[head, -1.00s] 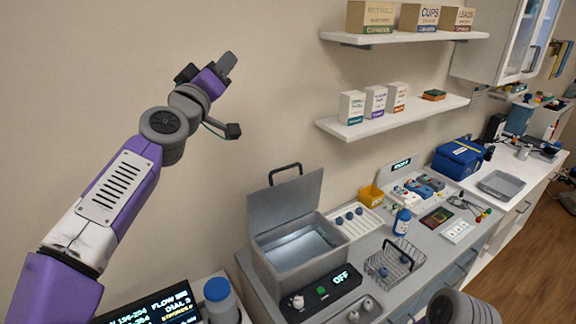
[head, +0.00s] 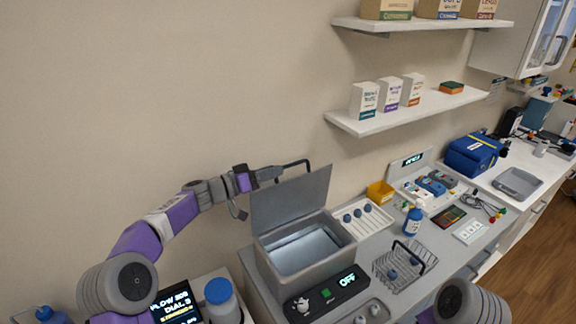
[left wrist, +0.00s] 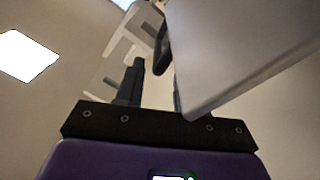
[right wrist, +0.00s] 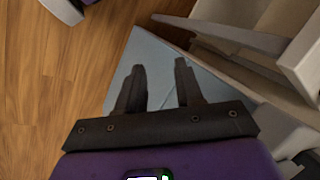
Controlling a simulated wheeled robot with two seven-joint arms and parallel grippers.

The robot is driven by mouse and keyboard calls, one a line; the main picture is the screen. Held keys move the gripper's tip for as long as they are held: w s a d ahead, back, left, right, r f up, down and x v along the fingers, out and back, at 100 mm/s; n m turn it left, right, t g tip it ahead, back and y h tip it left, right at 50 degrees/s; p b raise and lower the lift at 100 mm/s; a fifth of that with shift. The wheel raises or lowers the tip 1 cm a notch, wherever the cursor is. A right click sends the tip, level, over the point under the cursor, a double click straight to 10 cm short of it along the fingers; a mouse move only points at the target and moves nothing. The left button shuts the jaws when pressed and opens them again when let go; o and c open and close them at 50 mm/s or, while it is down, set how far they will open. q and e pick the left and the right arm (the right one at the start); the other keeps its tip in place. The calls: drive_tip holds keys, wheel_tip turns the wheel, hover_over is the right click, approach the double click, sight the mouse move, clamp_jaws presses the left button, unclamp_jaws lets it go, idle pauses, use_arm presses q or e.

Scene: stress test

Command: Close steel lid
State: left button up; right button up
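The steel lid (head: 290,197) stands raised, hinged at the back of an open grey bath (head: 310,262) with a pale inside. A dark handle (head: 308,164) is on the lid's upper edge. My left gripper (head: 267,175) is beside the lid's upper left corner, close to the handle. In the left wrist view its fingers (left wrist: 155,82) are apart; the lid (left wrist: 240,50) fills the right side and the handle (left wrist: 162,45) shows near the fingertips. I cannot tell whether they touch. My right gripper (right wrist: 158,85) is open and empty in the right wrist view.
A control panel reading OFF (head: 328,296) is at the bath's front. A white rack (head: 362,222), a wire basket (head: 405,266) and a blue-capped bottle (head: 413,221) stand to the right. Shelves (head: 405,110) hang above right. The wall above the lid is clear.

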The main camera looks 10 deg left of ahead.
sight(288, 166)
use_arm(q)
drive_tip(key=p+x, duration=0.1)
drive_tip(key=x, duration=0.5)
drive_tip(key=shift+s+r, duration=0.1)
drive_tip(key=shift+c, duration=0.5)
clamp_jaws()
